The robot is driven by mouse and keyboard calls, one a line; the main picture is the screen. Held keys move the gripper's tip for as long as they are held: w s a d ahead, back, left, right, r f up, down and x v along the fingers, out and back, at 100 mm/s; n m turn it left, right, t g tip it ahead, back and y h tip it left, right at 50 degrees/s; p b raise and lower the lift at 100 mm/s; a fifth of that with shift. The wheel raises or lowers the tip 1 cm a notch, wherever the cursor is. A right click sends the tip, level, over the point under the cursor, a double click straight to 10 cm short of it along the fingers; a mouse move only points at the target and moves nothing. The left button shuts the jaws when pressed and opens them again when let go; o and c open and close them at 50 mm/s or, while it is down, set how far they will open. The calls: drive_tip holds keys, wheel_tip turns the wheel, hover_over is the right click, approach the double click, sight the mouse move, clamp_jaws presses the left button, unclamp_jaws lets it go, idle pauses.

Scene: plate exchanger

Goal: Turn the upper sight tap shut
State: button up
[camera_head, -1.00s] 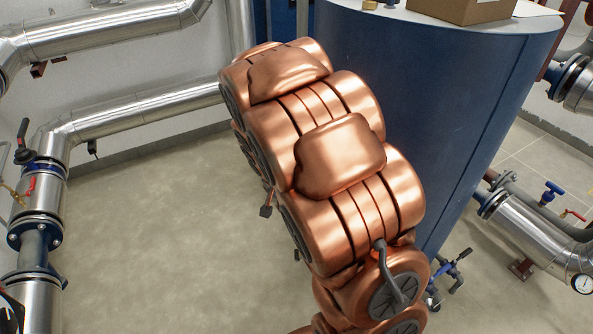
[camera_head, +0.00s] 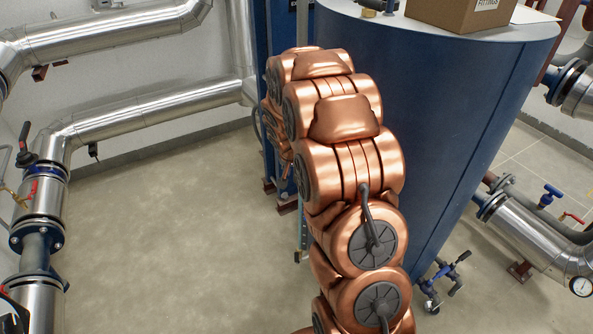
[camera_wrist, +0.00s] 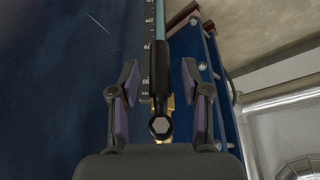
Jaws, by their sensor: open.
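In the wrist view, my gripper (camera_wrist: 159,92) is open, with one finger on each side of a black tap lever (camera_wrist: 158,70). The lever points up the picture and ends in a hex-shaped face at its lower end. Gaps show between the lever and both fingers. Brass tap parts (camera_wrist: 171,104) show partly behind the lever. A thin pale-blue sight tube (camera_wrist: 160,14) runs on from it, beside a numbered scale (camera_wrist: 148,57). In the head view my own copper-coloured arm hides the gripper and this tap.
A large blue tank (camera_head: 440,110) stands right of my arm, with a cardboard box (camera_head: 468,12) on top. Silvery pipes (camera_head: 150,117) run along the left wall. A valved pipe (camera_head: 530,240) lies at right. Floor (camera_head: 170,235) is clear at left. A dark blue surface (camera_wrist: 60,90) fills the wrist view's left.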

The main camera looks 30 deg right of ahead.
drive_tip(key=shift+f, duration=0.15)
drive_tip(key=shift+c, duration=0.4)
clamp_jaws()
